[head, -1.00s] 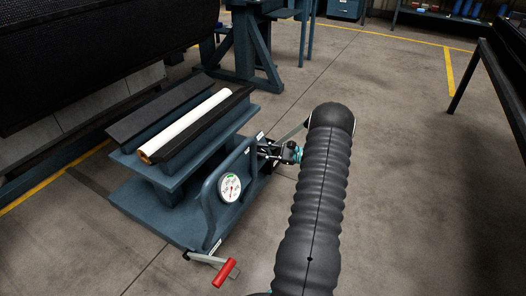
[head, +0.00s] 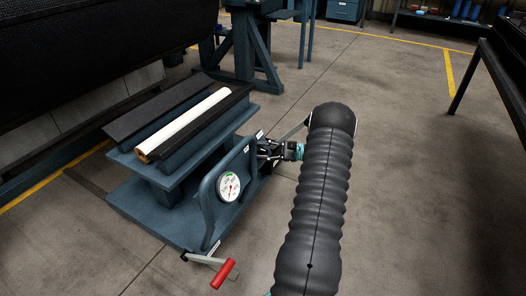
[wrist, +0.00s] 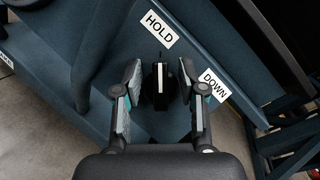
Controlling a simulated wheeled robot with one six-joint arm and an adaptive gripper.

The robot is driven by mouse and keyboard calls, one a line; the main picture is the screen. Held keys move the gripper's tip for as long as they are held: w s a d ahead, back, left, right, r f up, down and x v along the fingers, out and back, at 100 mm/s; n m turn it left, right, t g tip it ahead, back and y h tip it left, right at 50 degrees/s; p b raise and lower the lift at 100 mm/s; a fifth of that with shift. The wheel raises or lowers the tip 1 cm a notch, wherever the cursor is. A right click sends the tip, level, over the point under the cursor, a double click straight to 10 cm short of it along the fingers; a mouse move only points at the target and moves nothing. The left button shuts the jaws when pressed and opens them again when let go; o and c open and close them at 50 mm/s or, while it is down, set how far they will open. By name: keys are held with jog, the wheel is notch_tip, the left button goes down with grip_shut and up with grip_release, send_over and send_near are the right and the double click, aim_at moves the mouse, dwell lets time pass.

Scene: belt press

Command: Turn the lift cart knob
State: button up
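The lift cart (head: 170,222) is a blue steel frame with a side panel. Its knob (wrist: 166,92) is black with a white pointer line and shows in the wrist view, pointing up toward the HOLD label (wrist: 159,29). The DOWN label (wrist: 214,86) is to the knob's right. My gripper (wrist: 160,80) is open, with one finger on each side of the knob and a narrow gap visible on both sides. In the head view my gripper (head: 268,150) is at the cart's right side panel, and the knob is hidden there.
A white roll (head: 185,124) lies on the cart's top between dark rails. A round gauge (head: 228,186) and a red-handled crank (head: 224,273) are on the near side. A dark bench (head: 507,70) stands at the right. The floor between is clear.

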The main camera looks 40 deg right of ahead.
jog(key=shift+a, duration=0.1)
jog(key=v, duration=1.2)
jog(key=shift+r, duration=0.1)
